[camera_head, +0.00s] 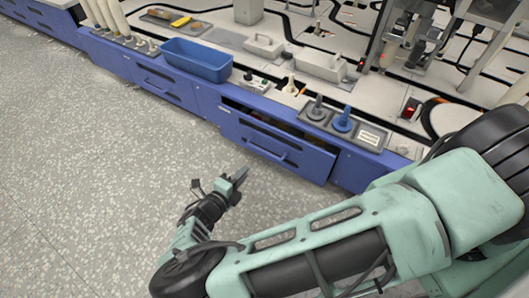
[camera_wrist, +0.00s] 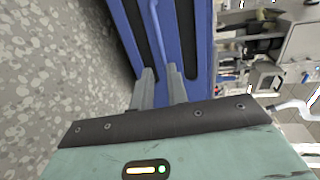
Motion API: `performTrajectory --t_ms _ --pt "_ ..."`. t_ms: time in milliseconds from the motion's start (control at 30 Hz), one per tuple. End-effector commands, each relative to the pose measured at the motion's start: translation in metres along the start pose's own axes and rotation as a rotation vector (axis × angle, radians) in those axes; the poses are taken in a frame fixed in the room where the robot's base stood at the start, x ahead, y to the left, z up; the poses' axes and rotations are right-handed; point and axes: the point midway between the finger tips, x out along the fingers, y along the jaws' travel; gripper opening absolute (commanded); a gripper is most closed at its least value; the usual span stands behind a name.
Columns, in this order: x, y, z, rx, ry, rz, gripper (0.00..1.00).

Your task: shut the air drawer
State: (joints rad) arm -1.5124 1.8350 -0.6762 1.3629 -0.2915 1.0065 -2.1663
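The air drawer (camera_head: 272,146) is a blue drawer with a bar handle, in the front of the workbench, right of centre in the head view. It stands partly open; a dark gap shows above its front panel, and its contents are mostly hidden. My gripper (camera_head: 231,182) is over the floor in front of the drawer, apart from it. In the wrist view, the two grey fingers of my gripper (camera_wrist: 160,72) stand a little apart with nothing between them. They point toward a blue drawer front with a handle (camera_wrist: 155,20).
A closed blue drawer (camera_head: 160,84) sits further left in the same bench. A blue bin (camera_head: 197,60) and a panel with a blue and a grey knob (camera_head: 341,123) stand along the bench edge. The speckled floor (camera_head: 80,170) is clear on the left.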

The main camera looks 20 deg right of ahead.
Motion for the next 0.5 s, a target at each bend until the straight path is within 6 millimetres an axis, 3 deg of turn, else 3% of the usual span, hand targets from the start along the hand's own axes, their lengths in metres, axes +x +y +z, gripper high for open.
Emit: performTrajectory --t_ms 100,500 --pt "0.028 0.003 -0.001 0.0 0.002 -0.005 0.16" --pt "0.108 0.002 0.0 0.001 0.001 -0.004 0.16"
